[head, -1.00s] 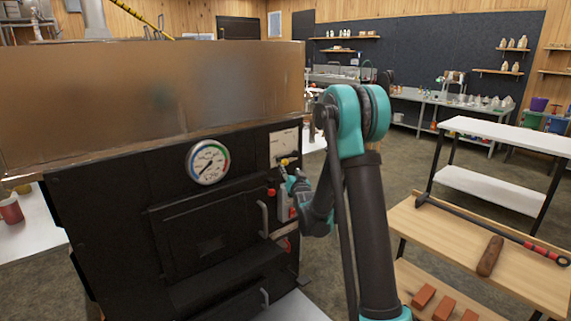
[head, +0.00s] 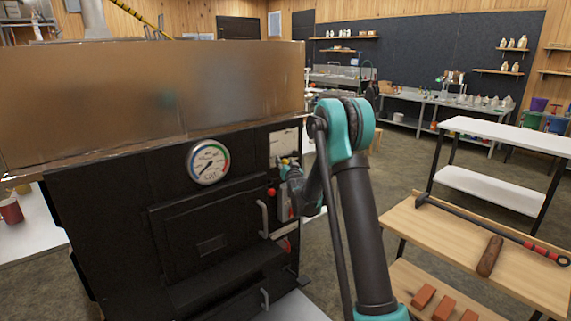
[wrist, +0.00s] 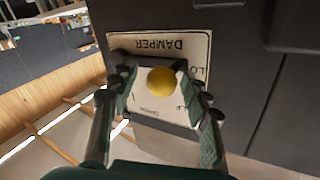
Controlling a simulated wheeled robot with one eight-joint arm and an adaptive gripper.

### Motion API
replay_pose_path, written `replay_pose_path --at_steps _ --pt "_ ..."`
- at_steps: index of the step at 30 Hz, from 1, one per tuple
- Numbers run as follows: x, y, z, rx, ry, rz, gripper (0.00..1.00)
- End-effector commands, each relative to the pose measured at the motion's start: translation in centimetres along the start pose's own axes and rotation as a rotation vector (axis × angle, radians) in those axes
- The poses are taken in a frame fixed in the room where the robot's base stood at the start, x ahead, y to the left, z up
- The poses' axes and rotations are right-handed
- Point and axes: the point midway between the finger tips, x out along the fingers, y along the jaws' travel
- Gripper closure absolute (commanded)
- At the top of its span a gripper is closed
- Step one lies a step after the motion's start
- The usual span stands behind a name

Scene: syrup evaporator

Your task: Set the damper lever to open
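The damper plate (head: 284,141) is a pale panel at the upper right of the black evaporator front. In the wrist view the plate (wrist: 196,48) shows the word DAMPER upside down, with its other lettering partly hidden. The damper lever's round yellow knob (wrist: 161,81) stands out between my two fingers. My gripper (wrist: 158,76) is open around the knob, with a visible gap on each side. The lever's shaft is hidden behind the knob, so its setting cannot be read. In the head view my gripper (head: 287,165) is at the plate's lower edge and mostly covers the knob.
A round gauge (head: 208,162) and the firebox door (head: 208,230) with its handle (head: 263,218) are left of my gripper. A wooden bench (head: 480,245) with an iron rod stands at right.

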Motion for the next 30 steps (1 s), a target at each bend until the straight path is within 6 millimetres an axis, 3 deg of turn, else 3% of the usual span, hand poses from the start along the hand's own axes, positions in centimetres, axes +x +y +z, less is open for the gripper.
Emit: replay_pose_path --at_steps 1,11,23,30 --pt "0.0 0.0 0.0 0.000 0.000 0.000 0.61" --pt "0.0 0.1 0.0 0.000 0.000 0.001 1.00" --pt "-0.1 0.2 -0.2 0.015 -0.008 0.006 1.00" --pt "-0.2 -0.3 -1.3 0.105 -0.050 0.022 1.00"
